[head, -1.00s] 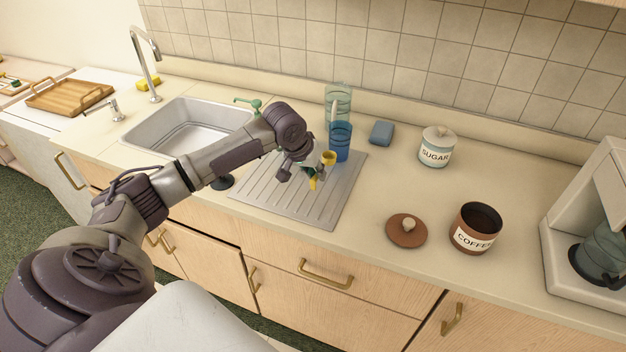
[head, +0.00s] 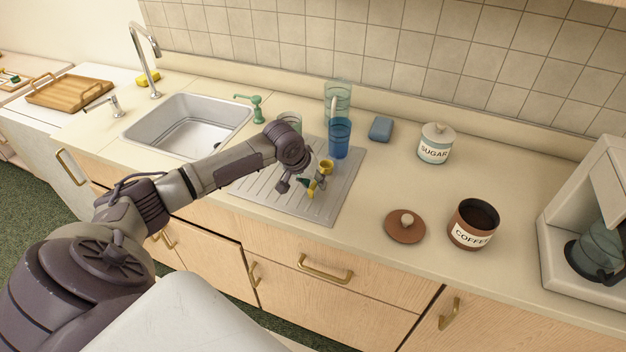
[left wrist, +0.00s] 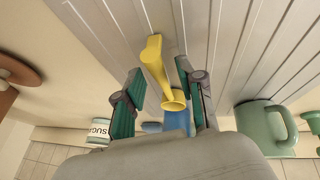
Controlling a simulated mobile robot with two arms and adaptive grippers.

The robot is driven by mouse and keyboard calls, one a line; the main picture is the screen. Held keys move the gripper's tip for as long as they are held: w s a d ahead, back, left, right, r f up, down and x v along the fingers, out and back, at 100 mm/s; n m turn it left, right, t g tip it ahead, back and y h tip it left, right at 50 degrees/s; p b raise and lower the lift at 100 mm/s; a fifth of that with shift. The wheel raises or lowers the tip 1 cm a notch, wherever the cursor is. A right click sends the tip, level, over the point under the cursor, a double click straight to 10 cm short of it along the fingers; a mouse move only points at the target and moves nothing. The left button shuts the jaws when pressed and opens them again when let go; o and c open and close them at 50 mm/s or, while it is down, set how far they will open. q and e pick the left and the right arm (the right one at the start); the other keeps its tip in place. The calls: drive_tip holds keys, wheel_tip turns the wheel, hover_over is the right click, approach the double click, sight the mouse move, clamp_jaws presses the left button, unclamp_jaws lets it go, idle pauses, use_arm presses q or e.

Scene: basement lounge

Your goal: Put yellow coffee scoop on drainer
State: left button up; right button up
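The yellow coffee scoop (head: 325,168) is at the middle of the ridged metal drainer (head: 343,200), its handle slanting down; it also shows in the left wrist view (left wrist: 154,62). My left gripper (head: 303,187) is low over the drainer. In the left wrist view its fingers (left wrist: 160,85) stand apart, with the scoop between them and a visible gap on the left side. It looks open. Whether the scoop rests fully on the drainer is hard to tell. My right gripper is not in view.
A blue glass (head: 340,138) and a clear green-tinted glass (head: 338,95) stand behind the gripper. A green mug (left wrist: 262,122) is near the drainer. A sponge (head: 381,129), sugar jar (head: 434,146), brown lid (head: 405,227) and coffee jar (head: 473,226) stand to the right. The sink (head: 185,125) is left.

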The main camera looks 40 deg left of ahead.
use_arm(q)
drive_tip(key=shift+s+a+r, duration=0.1)
drive_tip(key=shift+r, duration=0.4)
drive_tip(key=d+b+v, duration=0.1)
drive_tip(key=v, duration=1)
drive_tip(key=shift+a+r, duration=0.2)
drive_tip(key=shift+a, duration=0.2)
